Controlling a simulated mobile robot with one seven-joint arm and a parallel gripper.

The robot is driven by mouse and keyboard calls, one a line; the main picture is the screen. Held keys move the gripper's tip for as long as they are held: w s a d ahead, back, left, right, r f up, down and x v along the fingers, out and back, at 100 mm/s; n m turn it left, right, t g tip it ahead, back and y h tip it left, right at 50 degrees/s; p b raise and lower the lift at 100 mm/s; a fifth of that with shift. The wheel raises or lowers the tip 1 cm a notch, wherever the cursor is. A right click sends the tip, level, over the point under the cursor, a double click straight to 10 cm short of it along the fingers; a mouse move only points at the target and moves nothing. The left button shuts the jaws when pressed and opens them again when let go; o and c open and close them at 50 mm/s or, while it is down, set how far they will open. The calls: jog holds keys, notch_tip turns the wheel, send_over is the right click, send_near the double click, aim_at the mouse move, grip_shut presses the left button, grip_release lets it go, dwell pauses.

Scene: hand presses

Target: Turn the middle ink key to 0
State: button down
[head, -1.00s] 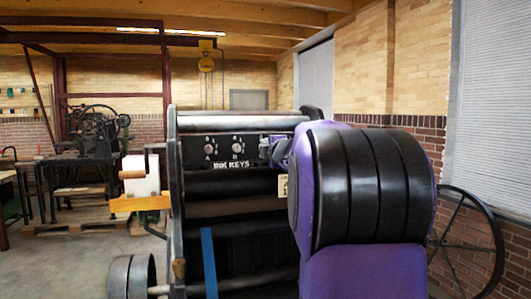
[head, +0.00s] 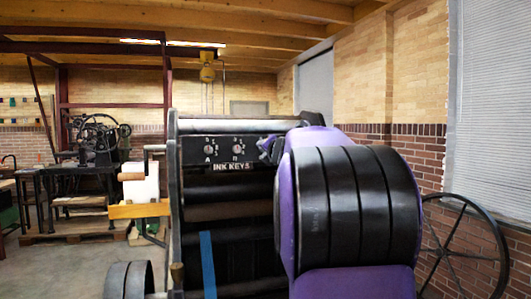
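The dark ink key panel (head: 222,158) is on the press front, with a white INK KEYS label (head: 231,167) below the knobs. Two small light round keys show: a left one (head: 209,150) and one to its right (head: 238,150), with small marks around them that are too small to read. My gripper (head: 262,150) is at the panel's right part, just right of the second key and apart from it in the picture. Its fingers are small and partly hidden by my purple and black arm, as is anything on the panel behind it.
Press rollers (head: 230,190) lie below the panel, with a blue strip (head: 208,262) hanging in front. A crank with a wooden handle (head: 130,176) sticks out left. A large spoked wheel (head: 460,245) stands at right. Floor (head: 60,265) is open at left.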

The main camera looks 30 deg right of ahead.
jog(key=shift+r, duration=0.1)
dwell(0.3)
jog(key=c, duration=0.6)
grip_release()
jog(key=shift+s, duration=0.1)
